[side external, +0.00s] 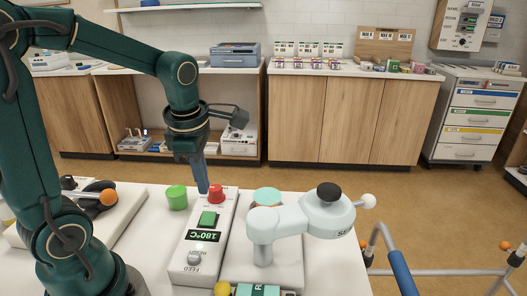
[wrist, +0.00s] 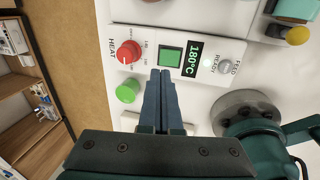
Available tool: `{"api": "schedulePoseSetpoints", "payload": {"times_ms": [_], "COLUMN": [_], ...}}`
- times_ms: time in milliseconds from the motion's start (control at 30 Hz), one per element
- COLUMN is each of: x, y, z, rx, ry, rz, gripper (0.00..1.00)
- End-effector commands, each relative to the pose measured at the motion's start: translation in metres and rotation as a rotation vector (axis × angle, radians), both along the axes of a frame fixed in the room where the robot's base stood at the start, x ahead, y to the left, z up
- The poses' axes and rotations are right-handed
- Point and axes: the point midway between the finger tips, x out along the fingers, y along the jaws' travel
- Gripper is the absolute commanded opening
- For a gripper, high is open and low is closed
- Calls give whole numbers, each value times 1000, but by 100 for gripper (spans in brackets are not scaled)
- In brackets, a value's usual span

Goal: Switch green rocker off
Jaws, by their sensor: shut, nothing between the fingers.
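The green rocker (side external: 208,218) is a square switch on a white control box (side external: 181,258). It also shows in the wrist view (wrist: 171,56), beside a display reading 180°C (wrist: 193,60). Which way the rocker is tipped is not clear. My gripper (side external: 203,191) points down with its blue fingers shut and empty. In the side view the tips are at the box's far end, between a green cylinder and the red knob. In the wrist view the fingertips (wrist: 161,73) appear just below the rocker's lower edge; contact cannot be told.
A loose green cylinder (side external: 176,197) stands left of the box. A pale blue-white machine (side external: 300,222) with a dark knob stands close on the right.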

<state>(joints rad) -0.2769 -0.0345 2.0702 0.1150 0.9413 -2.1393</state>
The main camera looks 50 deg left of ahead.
Motion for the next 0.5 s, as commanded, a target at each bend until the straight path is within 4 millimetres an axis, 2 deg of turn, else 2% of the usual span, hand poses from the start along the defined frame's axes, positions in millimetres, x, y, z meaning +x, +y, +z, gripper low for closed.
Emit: {"api": "schedulePoseSetpoints", "payload": {"times_ms": [33,200,333,500], "x": [0,4,6,8], "y": [1,5,7,9], "z": [-11,-39,-53,-62], "rx": [-2,-2,-1,-1], "ry": [8,8,5,1], "rz": [2,2,1,0], "gripper": [0,0,0,0]}}
